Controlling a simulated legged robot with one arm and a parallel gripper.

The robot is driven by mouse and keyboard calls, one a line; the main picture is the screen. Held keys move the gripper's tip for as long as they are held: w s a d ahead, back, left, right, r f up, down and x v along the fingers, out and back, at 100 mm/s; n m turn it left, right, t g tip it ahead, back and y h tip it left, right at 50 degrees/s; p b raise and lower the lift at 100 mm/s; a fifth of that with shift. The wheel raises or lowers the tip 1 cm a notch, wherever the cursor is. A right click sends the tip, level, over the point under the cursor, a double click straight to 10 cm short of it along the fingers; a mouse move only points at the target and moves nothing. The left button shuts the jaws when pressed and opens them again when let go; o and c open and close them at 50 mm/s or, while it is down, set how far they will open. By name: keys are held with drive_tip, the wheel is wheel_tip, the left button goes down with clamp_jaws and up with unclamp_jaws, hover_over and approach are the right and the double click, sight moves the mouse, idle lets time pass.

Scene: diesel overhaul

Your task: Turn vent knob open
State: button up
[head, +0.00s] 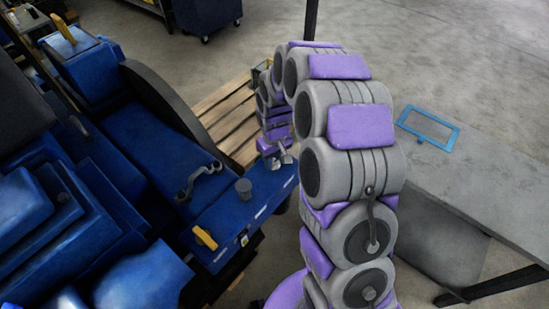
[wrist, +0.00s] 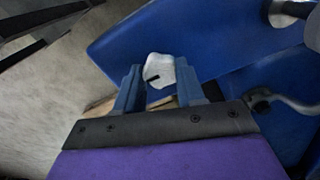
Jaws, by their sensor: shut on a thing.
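The vent knob (wrist: 158,66) is a pale grey-white rounded piece with a short black mark, at the edge of the blue engine (wrist: 205,40). My gripper (wrist: 158,73) has its two blue-grey fingers on either side of it, shut on the knob. In the head view my gripper (head: 279,157) reaches down at the right end of the blue engine block (head: 145,160). The knob is hard to make out there, close against the fingers.
A grey cylinder (head: 244,188), a curved metal handle (head: 197,180) and a yellow lever (head: 205,238) stand on the engine. A wooden pallet (head: 225,110) lies behind. A grey table (head: 485,175) with a blue frame (head: 428,127) is at right.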

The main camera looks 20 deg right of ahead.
sight(274, 161)
drive_tip(key=shift+w+r, duration=0.1)
drive_tip(key=shift+w, duration=0.05)
drive_tip(key=o, duration=0.9)
drive_tip(key=shift+o, duration=0.7)
wheel_tip(274, 161, up, 17)
drive_tip(key=p, duration=0.1)
drive_tip(key=shift+a+r, duration=0.1)
drive_tip(key=s+f+m+g+b, duration=0.1)
drive_tip(key=s+m+b, duration=0.2)
drive_tip(key=s, duration=3.1)
drive_tip(key=shift+s+m+g+b, duration=0.3)
drive_tip(key=shift+g+b, duration=0.1)
drive_tip(key=shift+b, duration=0.1)
